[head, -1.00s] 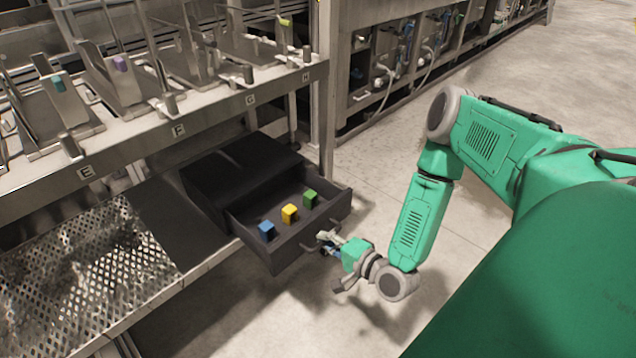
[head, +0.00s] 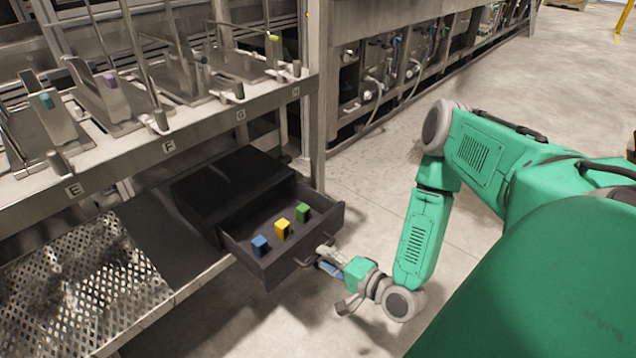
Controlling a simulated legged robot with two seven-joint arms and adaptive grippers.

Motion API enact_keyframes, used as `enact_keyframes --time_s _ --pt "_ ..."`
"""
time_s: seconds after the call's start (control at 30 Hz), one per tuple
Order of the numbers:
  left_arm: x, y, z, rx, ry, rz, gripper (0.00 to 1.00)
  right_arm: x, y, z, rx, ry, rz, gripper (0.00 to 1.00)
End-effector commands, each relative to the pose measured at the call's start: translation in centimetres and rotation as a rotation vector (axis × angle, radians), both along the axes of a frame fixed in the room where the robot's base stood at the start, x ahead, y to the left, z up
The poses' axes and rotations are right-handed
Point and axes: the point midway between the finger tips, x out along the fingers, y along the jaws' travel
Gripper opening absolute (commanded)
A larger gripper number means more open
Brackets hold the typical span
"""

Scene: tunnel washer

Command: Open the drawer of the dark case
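The dark case (head: 238,182) sits on the lower shelf at the left of the head view. Its drawer (head: 262,262) is pulled well out towards the lower right. A blue block (head: 261,245), a yellow block (head: 282,228) and a green block (head: 303,212) stand in it. The drawer's handle (head: 302,263) is on its front face, partly hidden by my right gripper. My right gripper (head: 326,259) is at the handle, just outside the drawer front. Its fingers look apart, and I see nothing held between them. My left gripper is not in view.
A perforated metal shelf (head: 80,290) lies left of the case. Above it runs a rack rail (head: 205,132) with lettered positions, and a metal post (head: 316,150) stands behind the drawer. The concrete floor right of the drawer is clear apart from my arm.

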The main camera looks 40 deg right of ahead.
Motion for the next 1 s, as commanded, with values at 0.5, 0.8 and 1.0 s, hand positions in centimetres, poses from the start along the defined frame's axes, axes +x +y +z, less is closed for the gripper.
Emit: enact_keyframes --time_s 0.5,0.8,1.0 --pt "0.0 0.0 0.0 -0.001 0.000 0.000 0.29 -8.6 -0.4 1.7 0.001 0.006 0.003 0.33" --pt "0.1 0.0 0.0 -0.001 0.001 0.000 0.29 -8.9 -0.5 1.8 0.001 0.004 0.003 0.33" --pt "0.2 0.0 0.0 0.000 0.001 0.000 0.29 -8.9 -0.5 1.8 0.000 0.004 0.003 0.33"
